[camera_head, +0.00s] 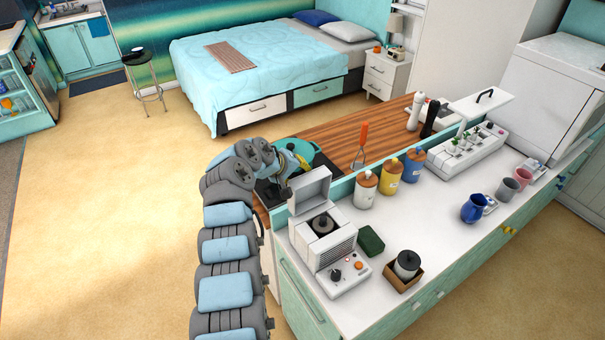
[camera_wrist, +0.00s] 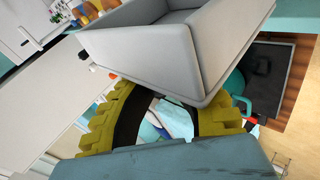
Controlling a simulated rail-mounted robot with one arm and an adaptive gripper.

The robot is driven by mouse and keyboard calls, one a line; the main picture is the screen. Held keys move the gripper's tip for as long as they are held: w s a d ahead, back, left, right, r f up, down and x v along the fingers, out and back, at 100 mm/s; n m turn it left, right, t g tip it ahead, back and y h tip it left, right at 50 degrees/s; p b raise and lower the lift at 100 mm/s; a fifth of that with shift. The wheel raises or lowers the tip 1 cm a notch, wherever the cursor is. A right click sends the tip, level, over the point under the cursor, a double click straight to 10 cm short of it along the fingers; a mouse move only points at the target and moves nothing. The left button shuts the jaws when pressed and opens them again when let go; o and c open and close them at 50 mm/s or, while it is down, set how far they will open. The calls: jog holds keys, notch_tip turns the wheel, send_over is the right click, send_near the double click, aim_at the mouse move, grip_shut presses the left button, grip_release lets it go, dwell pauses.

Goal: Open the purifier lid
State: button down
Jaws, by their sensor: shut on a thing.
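The purifier (camera_head: 342,262) is a white box with knobs on the counter near the left end. Its pale lid (camera_head: 309,190) stands raised at the back, and a dark round part (camera_head: 322,225) shows inside the open top. My gripper (camera_head: 297,161) is at the upper back edge of the lid, partly hidden by it. In the wrist view the lid (camera_wrist: 190,45) fills the top middle. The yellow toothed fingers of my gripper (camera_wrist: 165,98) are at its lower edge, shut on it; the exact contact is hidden.
A green block (camera_head: 371,240) and a black-and-white canister in a wooden box (camera_head: 404,277) are right of the purifier. White, yellow and blue jars (camera_head: 390,178) stand behind. A teal pot (camera_head: 306,148) is behind the lid. The white counter (camera_head: 440,228) has free room at the centre.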

jog(key=shift+a, duration=0.1)
jog(key=c, duration=1)
grip_release()
jog(key=shift+o, duration=0.2)
jog(key=shift+r, duration=0.15)
jog(key=v, duration=1.1)
jog(key=shift+s+a+r, duration=0.2)
jog(key=shift+r, duration=0.1)
